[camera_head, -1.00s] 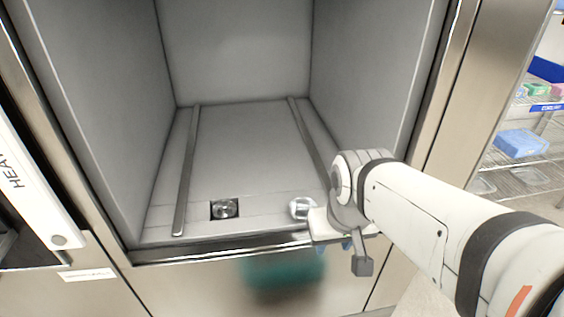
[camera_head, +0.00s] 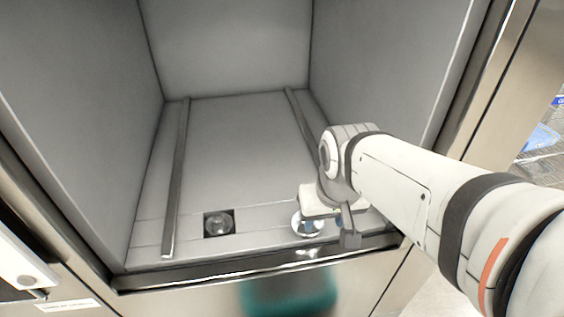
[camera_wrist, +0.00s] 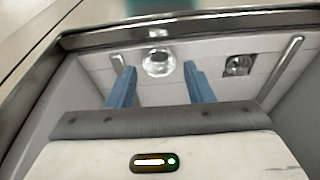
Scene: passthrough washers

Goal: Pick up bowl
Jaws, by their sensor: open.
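A small shiny metal bowl (camera_head: 307,226) sits on the chamber floor near its front edge, right of the middle. It also shows in the wrist view (camera_wrist: 158,64), round and bright. My gripper (camera_wrist: 159,68) has two blue fingers set wide apart, with nothing held. In the wrist view the bowl appears between and just beyond the fingertips. In the head view my gripper is above the bowl and partly hides it; its fingers are mostly hidden there. I cannot tell the exact height gap.
A square drain recess (camera_head: 219,223) lies left of the bowl. Two metal rails, left (camera_head: 176,180) and right (camera_head: 303,120), run along the chamber floor. The chamber's metal front lip (camera_head: 200,277) is close below.

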